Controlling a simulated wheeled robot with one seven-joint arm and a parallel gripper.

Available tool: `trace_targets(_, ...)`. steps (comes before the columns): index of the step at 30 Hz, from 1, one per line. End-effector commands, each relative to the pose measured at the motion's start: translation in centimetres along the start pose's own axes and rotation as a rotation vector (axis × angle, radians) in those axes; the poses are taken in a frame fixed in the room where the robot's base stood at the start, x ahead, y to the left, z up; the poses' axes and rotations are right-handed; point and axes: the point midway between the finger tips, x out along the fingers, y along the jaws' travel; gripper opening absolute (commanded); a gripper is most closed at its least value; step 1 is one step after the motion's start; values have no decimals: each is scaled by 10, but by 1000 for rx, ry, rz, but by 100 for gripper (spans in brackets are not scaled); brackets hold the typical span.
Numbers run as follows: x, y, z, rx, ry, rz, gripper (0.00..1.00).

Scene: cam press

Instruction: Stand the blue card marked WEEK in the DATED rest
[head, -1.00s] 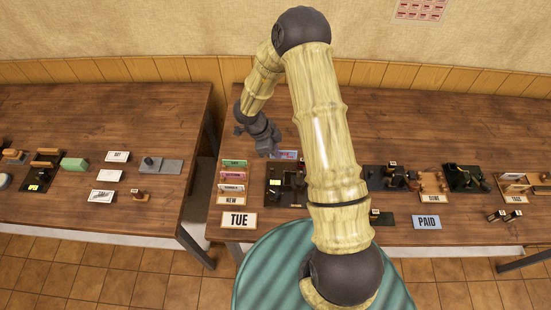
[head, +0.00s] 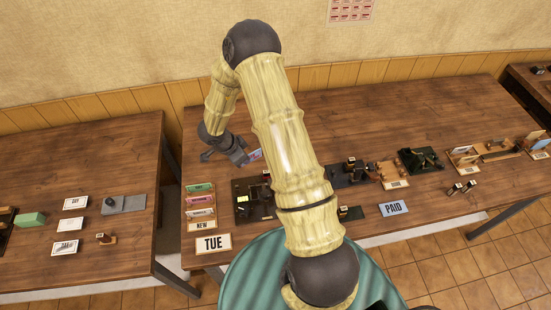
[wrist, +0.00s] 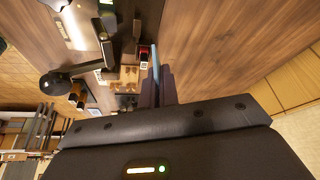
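My gripper (head: 238,155) is over the back left part of the right-hand table, beside my bent arm. A small bluish card (head: 255,154) stands out from its fingertips. In the wrist view a thin light-blue edge (wrist: 155,60) shows between the dark fingers (wrist: 158,88), so the gripper is shut on the card. I cannot read the card's marking. Wooden rests with name labels stand at the far right, one (head: 463,155) with a white card and one (head: 540,143) with a blue card. Their labels are too small to read, so I cannot tell which is DATED.
A rest labelled NEW (head: 201,224) holds several cards at the left, with a TUE card (head: 212,244) in front. Dark stamp machines (head: 252,200) and a PAID card (head: 393,208) lie along the front. The back of the table (head: 380,115) is clear.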

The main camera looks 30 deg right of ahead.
Motion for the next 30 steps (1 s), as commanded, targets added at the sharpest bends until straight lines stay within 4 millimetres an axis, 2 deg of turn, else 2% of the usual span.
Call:
trace_targets(2,-3,-7,-8,-170,1,-68,0)
trace_targets(6,-3,-15,-9,-434,0,-175,0)
trace_targets(14,-4,-16,-2,-722,-2,-295,0)
trace_targets(22,-8,-6,12,-985,-4,-405,0)
trace_targets(30,-14,13,29,-1266,-4,-522,0)
